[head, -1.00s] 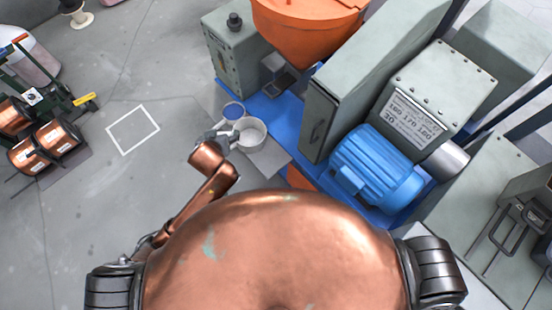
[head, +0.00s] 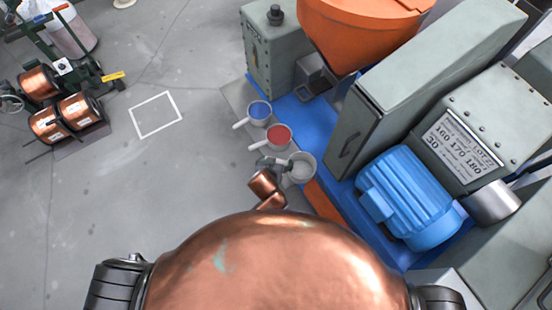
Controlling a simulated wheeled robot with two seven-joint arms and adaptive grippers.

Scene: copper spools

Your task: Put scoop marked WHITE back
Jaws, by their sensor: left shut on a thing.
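My left gripper (head: 274,163) is shut on the handle of a pale scoop (head: 301,168) with a whitish inside. The scoop is upright, mouth up, at the near end of a row of scoops beside the machine. I cannot tell whether it touches the surface below. A scoop with a red inside (head: 279,136) stands just beyond it, and a scoop with a blue inside (head: 259,112) beyond that. Their handles point left. No marking can be read on the held scoop. My right gripper is not in view.
The machine's blue base (head: 297,117) lies right of the scoops, with an orange hopper (head: 360,32) above it and a blue motor (head: 407,196) nearer. A trolley with copper spools (head: 80,110) stands left. Floor around the white-outlined square (head: 155,114) is clear.

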